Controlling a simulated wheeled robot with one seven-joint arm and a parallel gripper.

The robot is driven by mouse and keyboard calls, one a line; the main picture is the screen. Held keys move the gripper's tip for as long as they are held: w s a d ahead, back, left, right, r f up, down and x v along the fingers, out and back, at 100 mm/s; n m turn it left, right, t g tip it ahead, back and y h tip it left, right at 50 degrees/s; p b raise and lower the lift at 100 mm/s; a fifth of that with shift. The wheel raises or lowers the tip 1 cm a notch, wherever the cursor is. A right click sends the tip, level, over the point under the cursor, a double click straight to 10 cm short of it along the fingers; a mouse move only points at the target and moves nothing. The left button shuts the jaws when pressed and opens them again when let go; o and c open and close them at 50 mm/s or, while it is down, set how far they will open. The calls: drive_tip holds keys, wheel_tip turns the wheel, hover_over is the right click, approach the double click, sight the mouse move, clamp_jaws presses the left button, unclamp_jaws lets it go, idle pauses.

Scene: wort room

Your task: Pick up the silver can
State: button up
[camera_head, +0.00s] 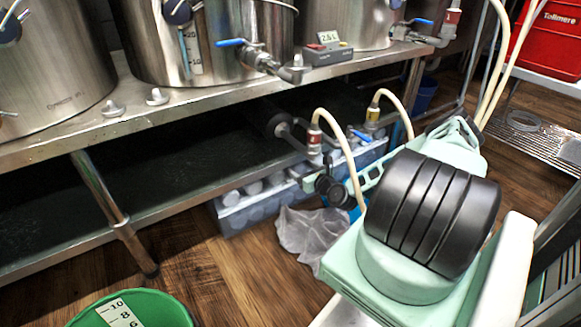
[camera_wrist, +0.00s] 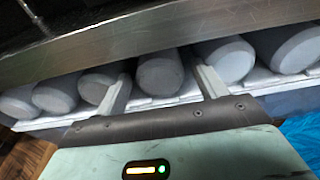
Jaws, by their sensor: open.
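Several silver-grey cans lie side by side in a row in the wrist view. The can in the middle (camera_wrist: 160,74) lies between the two fingers of my gripper (camera_wrist: 163,87), which are open with a gap on both sides of it. The fingers reach into the row, and neither visibly grips a can. The can ends are blurred, and I see no labels. In the head view, pale cans (camera_head: 231,198) sit in a blue-grey crate (camera_head: 240,220) under the steel bench. My arm hides part of the crate there.
The steel shelf edge (camera_wrist: 130,50) passes close above the cans. In the head view, hoses (camera_head: 340,140) hang before the crate, and a crumpled clear bag (camera_head: 305,232) lies on the floor. A green bucket (camera_head: 160,308) stands at front left, with bare wooden floor near it.

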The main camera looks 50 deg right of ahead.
drive_tip(key=b+x, duration=0.3)
drive_tip(key=x, duration=0.1)
drive_tip(key=shift+w+a+f+b, duration=0.1)
drive_tip(key=shift+w+f+b, duration=0.15)
drive_tip(key=shift+w+b, duration=0.15)
drive_tip(key=shift+w+r, duration=0.15)
drive_tip(key=shift+w, duration=0.1)
drive_tip(key=c, duration=0.7)
